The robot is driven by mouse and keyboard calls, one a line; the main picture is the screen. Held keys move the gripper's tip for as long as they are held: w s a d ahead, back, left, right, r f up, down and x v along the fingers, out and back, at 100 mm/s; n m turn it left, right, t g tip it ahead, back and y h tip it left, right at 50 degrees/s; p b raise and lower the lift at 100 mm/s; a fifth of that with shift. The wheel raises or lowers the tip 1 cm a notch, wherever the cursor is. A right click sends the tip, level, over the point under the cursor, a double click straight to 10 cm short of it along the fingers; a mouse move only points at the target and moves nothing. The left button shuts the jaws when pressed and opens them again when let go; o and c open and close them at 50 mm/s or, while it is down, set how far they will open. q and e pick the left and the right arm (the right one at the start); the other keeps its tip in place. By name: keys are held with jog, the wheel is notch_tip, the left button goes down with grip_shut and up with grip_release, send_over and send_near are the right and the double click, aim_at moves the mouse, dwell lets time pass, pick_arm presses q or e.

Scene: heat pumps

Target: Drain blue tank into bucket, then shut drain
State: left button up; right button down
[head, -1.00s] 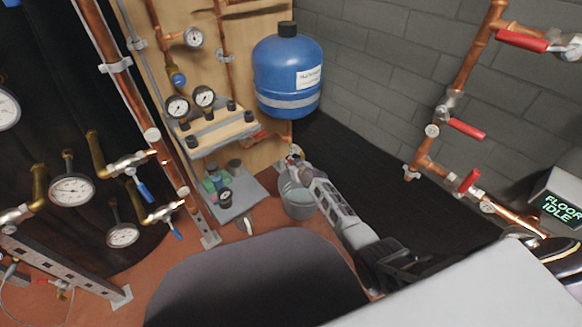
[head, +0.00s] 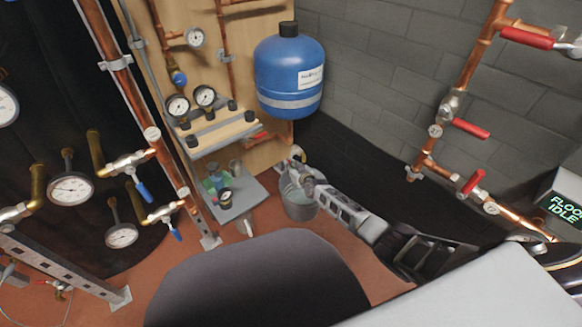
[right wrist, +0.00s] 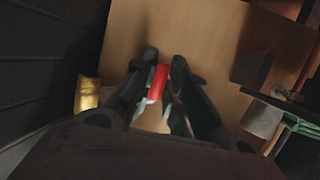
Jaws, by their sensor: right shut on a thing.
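The blue tank (head: 289,75) hangs on the wooden board, with a black cap and a white label. A grey bucket (head: 299,207) stands on the floor below it, partly hidden by my right gripper (head: 296,167). Its contents are hard to make out. In the right wrist view my right gripper (right wrist: 163,72) is shut on a red handle (right wrist: 158,82), with one finger on each side. A brass fitting (right wrist: 88,94) shows beside the fingers. In the head view the gripped handle is hidden. My left gripper is not in view.
A grey low shelf (head: 240,203) with small bottles stands left of the bucket. Gauges (head: 178,105) sit above it. Copper pipes with red levers (head: 472,129) line the grey wall at right. A status display (head: 565,207) is at the right edge.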

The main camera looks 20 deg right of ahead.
jog(key=shift+w+t, duration=0.35)
jog(key=shift+t, duration=0.35)
dwell(0.6)
jog(key=c, duration=1.4)
grip_release()
jog(key=shift+f, duration=0.1)
jog(key=shift+c, duration=0.2)
jog(key=shift+s+a, duration=0.1)
jog(key=shift+s, duration=0.15)
jog(key=v, duration=1.1)
jog(key=shift+s+d, duration=0.2)
jog(key=shift+s, duration=0.1)
